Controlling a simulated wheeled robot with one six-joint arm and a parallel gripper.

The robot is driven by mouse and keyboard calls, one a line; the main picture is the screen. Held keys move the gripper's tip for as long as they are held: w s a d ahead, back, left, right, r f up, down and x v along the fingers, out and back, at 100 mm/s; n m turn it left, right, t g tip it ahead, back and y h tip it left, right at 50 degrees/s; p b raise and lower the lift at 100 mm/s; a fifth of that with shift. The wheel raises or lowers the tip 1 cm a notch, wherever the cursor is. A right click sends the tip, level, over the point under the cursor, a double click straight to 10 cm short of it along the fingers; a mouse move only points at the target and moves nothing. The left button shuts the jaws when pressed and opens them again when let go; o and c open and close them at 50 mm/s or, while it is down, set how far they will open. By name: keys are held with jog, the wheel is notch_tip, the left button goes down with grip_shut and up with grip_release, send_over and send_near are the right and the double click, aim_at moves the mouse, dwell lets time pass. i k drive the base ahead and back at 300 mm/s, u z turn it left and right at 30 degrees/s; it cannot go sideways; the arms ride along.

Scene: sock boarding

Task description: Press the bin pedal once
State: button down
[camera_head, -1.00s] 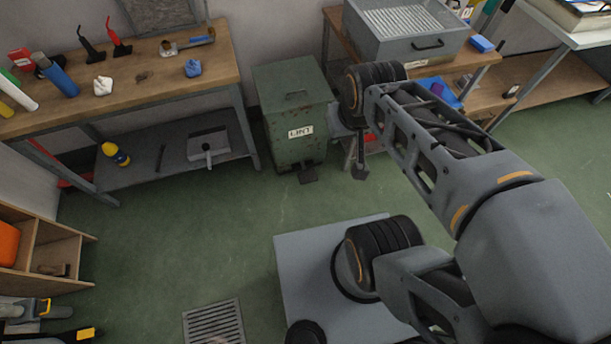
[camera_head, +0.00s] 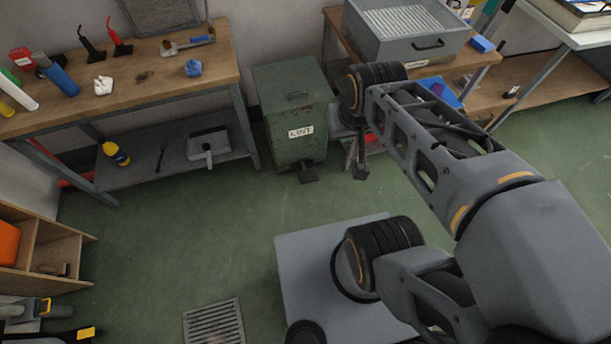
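The green metal bin (camera_head: 293,110) stands on the floor against the back wall, its lid shut and a white "LINT" label on its front. Its dark pedal (camera_head: 308,174) sticks out at the foot of the front face. My gripper (camera_head: 360,172) hangs down from my arm's wrist, to the right of the pedal and apart from it in the picture. Its fingers are small and dark, and I cannot make out a gap between them.
A wooden workbench (camera_head: 140,84) with several tools stands left of the bin. A table with a grey drawer box (camera_head: 405,32) stands to the right. A floor grate (camera_head: 213,322) lies at the front. The green floor before the bin is clear.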

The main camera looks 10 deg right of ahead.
aim_at(306, 177)
jog(key=k, duration=0.6)
jog(key=u, duration=0.55)
jog(key=i, duration=1.4)
jog(key=z, duration=0.15)
